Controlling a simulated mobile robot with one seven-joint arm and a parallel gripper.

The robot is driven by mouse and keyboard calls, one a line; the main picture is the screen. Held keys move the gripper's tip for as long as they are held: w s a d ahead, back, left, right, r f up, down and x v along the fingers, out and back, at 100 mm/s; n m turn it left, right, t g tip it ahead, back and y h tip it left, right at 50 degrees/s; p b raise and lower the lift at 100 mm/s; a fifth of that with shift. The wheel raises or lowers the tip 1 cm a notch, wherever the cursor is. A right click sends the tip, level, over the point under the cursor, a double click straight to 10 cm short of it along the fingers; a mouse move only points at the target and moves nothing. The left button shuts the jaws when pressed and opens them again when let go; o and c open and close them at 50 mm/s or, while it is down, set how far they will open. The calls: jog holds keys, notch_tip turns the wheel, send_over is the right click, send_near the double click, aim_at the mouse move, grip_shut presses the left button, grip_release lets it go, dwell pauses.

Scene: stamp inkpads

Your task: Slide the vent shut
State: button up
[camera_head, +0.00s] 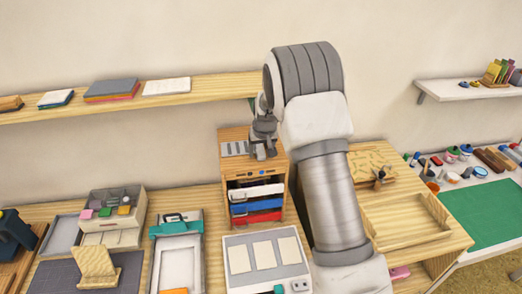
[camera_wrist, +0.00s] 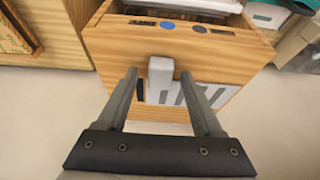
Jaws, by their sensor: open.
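The vent is a panel of pale and dark grey stripes (camera_head: 234,148) on top of the wooden cabinet (camera_head: 228,165). In the wrist view its striped plate (camera_wrist: 205,93) lies mostly to the right of a pale grey upright tab (camera_wrist: 160,78), with a dark gap to the left of it. My gripper (camera_head: 261,155) is over the right part of the cabinet top. In the wrist view my gripper (camera_wrist: 158,73) is open, with one finger on each side of the tab and space to both. My right finger covers part of the stripes.
The cabinet front holds white, blue (camera_head: 255,204) and red trays. A stamp machine (camera_head: 265,255) stands in front of it, and a teal-clipped board (camera_head: 178,250) lies to the left. A wall shelf (camera_head: 215,87) runs behind. An open wooden tray (camera_head: 405,220) is at right.

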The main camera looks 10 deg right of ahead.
grip_shut()
dwell(0.3)
dwell(1.1)
